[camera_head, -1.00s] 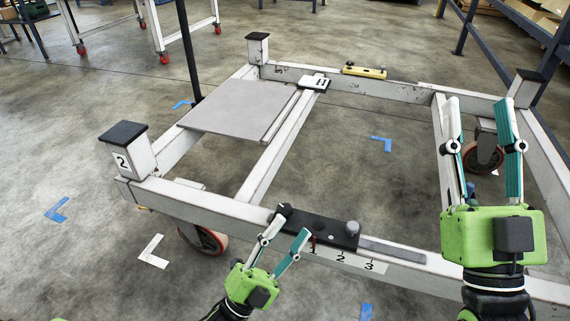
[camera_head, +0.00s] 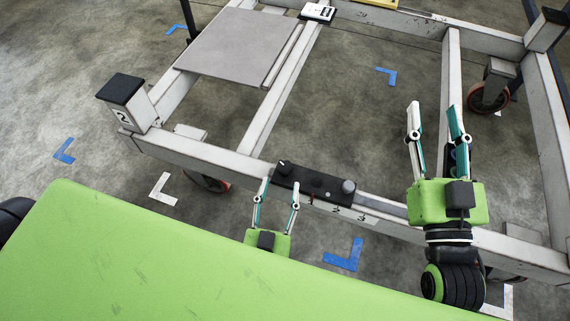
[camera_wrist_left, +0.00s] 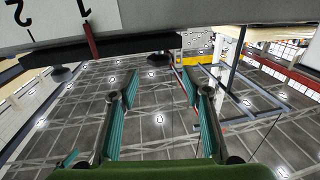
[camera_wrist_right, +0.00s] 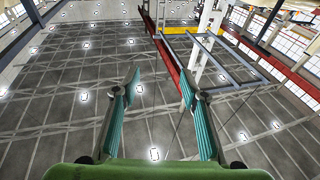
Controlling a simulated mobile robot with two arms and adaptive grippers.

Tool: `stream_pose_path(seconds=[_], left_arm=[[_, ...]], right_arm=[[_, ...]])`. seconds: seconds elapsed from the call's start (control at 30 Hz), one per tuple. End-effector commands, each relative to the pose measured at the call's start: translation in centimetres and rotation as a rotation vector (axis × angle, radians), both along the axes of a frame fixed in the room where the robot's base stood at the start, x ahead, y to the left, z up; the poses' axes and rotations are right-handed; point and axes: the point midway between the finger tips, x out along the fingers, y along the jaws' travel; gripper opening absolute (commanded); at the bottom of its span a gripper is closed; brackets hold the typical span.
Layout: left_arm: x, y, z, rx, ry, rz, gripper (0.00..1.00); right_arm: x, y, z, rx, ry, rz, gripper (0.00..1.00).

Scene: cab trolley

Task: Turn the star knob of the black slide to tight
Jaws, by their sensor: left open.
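The black slide (camera_head: 326,188) lies on the front beam of the white frame. It carries a dark knob with a pale line (camera_head: 284,168) at its left end and a grey round knob (camera_head: 348,187) at its right; I cannot tell clearly which is the star knob. My left gripper (camera_head: 281,185) is open and empty, its fingertips at the slide's left half; contact cannot be told. In the left wrist view the slide's dark edge (camera_wrist_left: 135,45) lies beyond the open fingers. My right gripper (camera_head: 433,107) is open and empty, over the frame's right side.
The front beam (camera_head: 180,151) bears number labels below the slide, with a red mark near 1. A capped corner post (camera_head: 122,100) stands at left, another (camera_head: 545,32) at right. A grey plate (camera_head: 235,45) lies on the frame. Floor inside the frame is clear.

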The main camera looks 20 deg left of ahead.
Motion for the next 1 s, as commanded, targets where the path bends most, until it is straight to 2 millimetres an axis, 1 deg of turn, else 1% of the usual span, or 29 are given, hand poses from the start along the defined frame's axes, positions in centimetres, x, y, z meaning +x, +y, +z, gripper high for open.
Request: stream_pose_path(seconds=[0.03,0.1,0.2,0.33,0.5,0.8,0.83,0.87,0.9,0.97,1.0], left_arm=[[1.2,0.2,-0.1,0.000,-0.005,0.002,0.44],[2.6,0.3,-0.1,0.000,-0.005,0.001,0.44],[4.3,0.5,-0.1,0.000,-0.004,0.001,0.44],[6.0,0.8,-0.1,0.001,-0.002,0.001,0.44],[7.2,0.9,0.0,0.002,-0.002,0.000,0.44],[7.4,1.0,0.0,0.002,0.000,0.000,0.44],[7.4,1.0,0.0,0.002,0.000,0.000,0.41],[7.4,1.0,0.0,0.002,0.000,0.000,0.33],[7.3,1.0,0.0,0.002,0.000,0.000,0.23],[7.3,1.0,0.0,0.002,0.000,0.000,0.07],[7.3,1.0,0.0,0.002,-0.001,0.000,0.04]], right_arm=[[-0.2,0.1,0.7,0.013,-0.045,0.003,0.40],[-0.6,0.2,2.1,0.030,-0.109,0.007,0.40],[-1.2,0.2,3.8,0.053,-0.192,0.012,0.40],[-2.0,0.2,5.5,0.077,-0.275,0.017,0.40],[-2.7,0.2,6.7,0.093,-0.333,0.019,0.40],[-2.9,0.2,7.0,0.096,-0.346,0.020,0.40],[-2.9,0.2,7.0,0.096,-0.346,0.020,0.40],[-2.9,0.2,7.0,0.096,-0.346,0.020,0.40],[-2.9,0.2,7.0,0.096,-0.345,0.020,0.40],[-2.9,0.2,7.0,0.097,-0.345,0.021,0.40],[-2.9,0.2,7.0,0.096,-0.345,0.020,0.40]])
